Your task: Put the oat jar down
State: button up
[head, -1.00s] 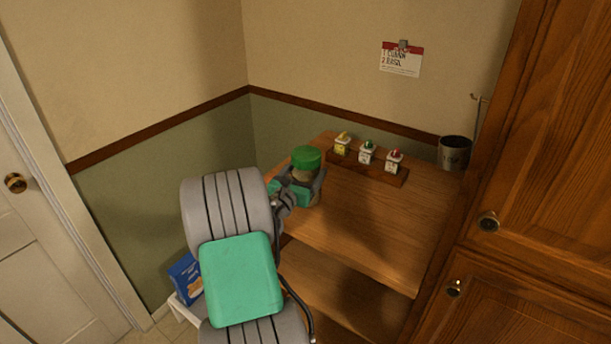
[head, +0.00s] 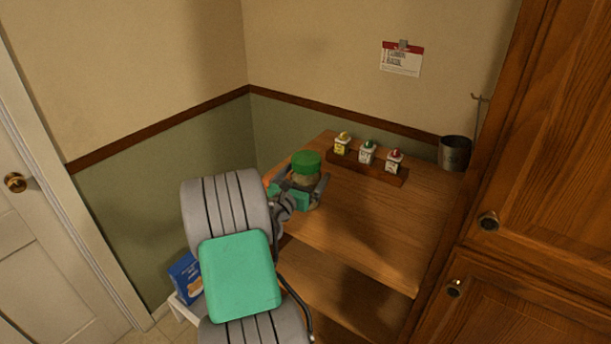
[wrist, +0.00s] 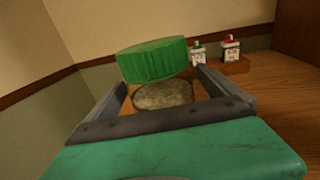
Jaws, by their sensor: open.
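The oat jar (head: 305,181) has a green lid and clear sides with pale contents. It stands upright on the wooden shelf top, near its left end. In the wrist view the jar's green lid (wrist: 153,60) and pale body (wrist: 163,95) show between the fingers. My gripper (head: 307,188) is around the jar with its fingers spread apart, one on each side. In the wrist view my gripper (wrist: 165,83) has open fingers, with a gap beside the jar on the right. The jar's base is partly hidden by the gripper.
A wooden rack (head: 368,168) with several small spice containers stands at the back of the shelf top (head: 375,215). A metal cup (head: 454,153) is at the back right. A tall wooden cabinet (head: 540,170) borders the right. The middle of the shelf top is clear.

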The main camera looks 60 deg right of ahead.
jog(key=a+b, duration=0.2)
jog(key=a, duration=1)
jog(key=w+a+f+m+t+y, duration=0.1)
jog(key=w+a+f+m+y, duration=0.25)
jog(key=w+a+m, duration=0.35)
jog(key=w+a+f+m+t+y, duration=0.2)
jog(key=a+m+y, duration=0.35)
jog(key=a, duration=0.25)
jog(key=s+a+m+y, duration=0.1)
jog(key=a+y, duration=0.3)
jog(key=a, duration=1)
jog(key=s+a+r+m+y, duration=0.1)
jog(key=a+m+y, duration=0.3)
jog(key=a, duration=1.1)
jog(key=shift+s+a+r+m+y, duration=0.2)
jog(key=shift+s+a+m+y, duration=0.15)
jog(key=shift+s+y, duration=0.2)
jog(key=shift+d, duration=0.15)
